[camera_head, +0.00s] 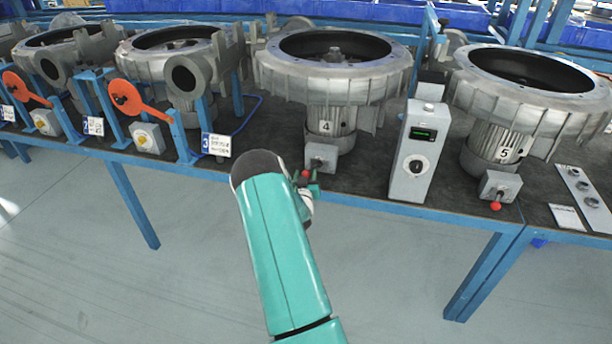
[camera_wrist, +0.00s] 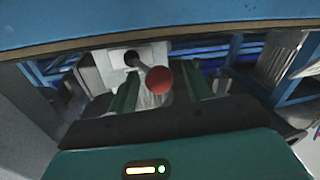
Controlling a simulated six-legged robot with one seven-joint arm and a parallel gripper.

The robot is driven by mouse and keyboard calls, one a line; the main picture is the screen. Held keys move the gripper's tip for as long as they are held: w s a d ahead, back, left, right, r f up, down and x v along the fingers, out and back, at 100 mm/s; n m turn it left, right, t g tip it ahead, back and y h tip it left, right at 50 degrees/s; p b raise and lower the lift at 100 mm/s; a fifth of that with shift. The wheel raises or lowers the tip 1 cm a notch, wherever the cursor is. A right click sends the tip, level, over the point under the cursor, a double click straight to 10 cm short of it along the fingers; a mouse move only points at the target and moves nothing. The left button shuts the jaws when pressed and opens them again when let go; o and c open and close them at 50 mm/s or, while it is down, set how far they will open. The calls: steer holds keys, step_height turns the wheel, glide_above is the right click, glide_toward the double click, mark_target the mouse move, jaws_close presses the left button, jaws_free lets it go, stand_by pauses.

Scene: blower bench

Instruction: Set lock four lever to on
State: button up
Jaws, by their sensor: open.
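The lock four lever, with a red ball knob (camera_head: 305,174), sticks out from a grey box (camera_head: 321,157) under the blower marked 4 (camera_head: 326,127). In the wrist view the red knob (camera_wrist: 159,80) is on a dark rod coming from the pale box (camera_wrist: 108,67). My gripper (camera_head: 312,188) is at the lever in the head view, partly hidden behind my arm. In the wrist view my gripper (camera_wrist: 163,90) is open, with one green finger on each side of the knob. The knob shows between them; I cannot tell whether either finger touches it.
A grey control box (camera_head: 411,150) with a green display stands right of the lever. Another red-knobbed lever (camera_head: 495,206) is under blower 5. A number 3 sign (camera_head: 216,145) and orange levers (camera_head: 127,97) are to the left. The blue bench edge (camera_head: 375,205) runs close by.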

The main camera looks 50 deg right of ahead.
steer(key=shift+w+d, duration=0.15)
steer(key=shift+d, duration=0.1)
